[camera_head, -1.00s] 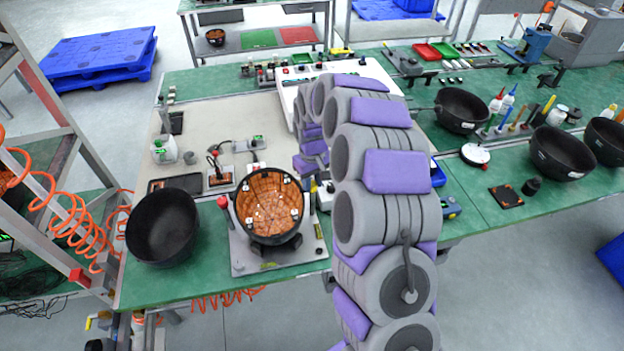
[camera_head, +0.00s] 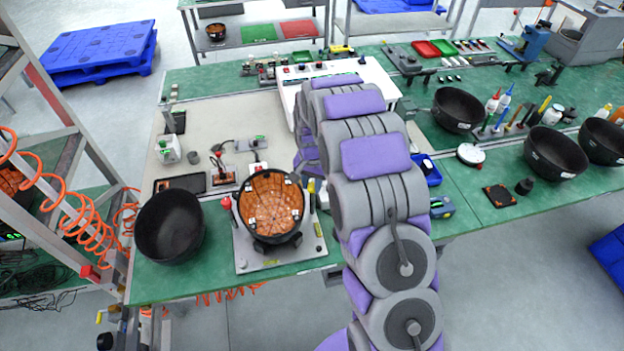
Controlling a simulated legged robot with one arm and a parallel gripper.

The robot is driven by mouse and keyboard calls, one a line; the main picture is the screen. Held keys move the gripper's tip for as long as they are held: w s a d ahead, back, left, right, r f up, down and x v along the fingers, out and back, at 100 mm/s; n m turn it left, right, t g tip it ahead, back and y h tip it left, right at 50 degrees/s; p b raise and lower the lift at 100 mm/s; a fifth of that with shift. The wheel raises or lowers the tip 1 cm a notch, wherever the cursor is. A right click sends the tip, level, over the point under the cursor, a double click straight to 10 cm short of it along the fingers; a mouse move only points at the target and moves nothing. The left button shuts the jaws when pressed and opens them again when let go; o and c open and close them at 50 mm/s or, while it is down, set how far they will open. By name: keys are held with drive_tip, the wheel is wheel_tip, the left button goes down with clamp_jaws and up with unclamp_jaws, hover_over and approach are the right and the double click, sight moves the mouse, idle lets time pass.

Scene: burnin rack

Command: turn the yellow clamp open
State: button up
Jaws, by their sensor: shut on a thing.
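A round fixture (camera_head: 270,238) on a grey base plate (camera_head: 250,262) stands near the front edge of the green bench. It holds a dark bowl lined with orange-brown panels (camera_head: 270,203). The yellow clamp (camera_head: 311,187) shows as a small yellow piece at the fixture's right side, partly covered by my arm. A red-handled part (camera_head: 227,204) stands at the fixture's left side. My gripper (camera_head: 317,192) is at the right rim, shut on the yellow clamp, mostly hidden behind my purple and grey arm. The clamp's exact angle cannot be told.
A black bowl (camera_head: 169,226) stands close on the left. A blue bin (camera_head: 427,170) is right of my arm. More black bowls (camera_head: 556,154) stand on the right bench. Orange coiled hoses (camera_head: 75,215) hang at left.

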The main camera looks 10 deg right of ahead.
sight(311, 185)
drive_tip(key=m+p, duration=0.1)
drive_tip(key=m, duration=0.4)
drive_tip(key=shift+w+r+m+p, duration=0.1)
drive_tip(key=shift+m+p, duration=0.3)
drive_tip(key=shift+m, duration=0.3)
drive_tip(key=o, duration=1.1)
drive_tip(key=shift+a, duration=0.15)
drive_tip(key=shift+c, duration=0.2)
wheel_tip(311, 185, up, 17)
drive_tip(key=p, duration=0.1)
drive_tip(key=shift+r, duration=0.1)
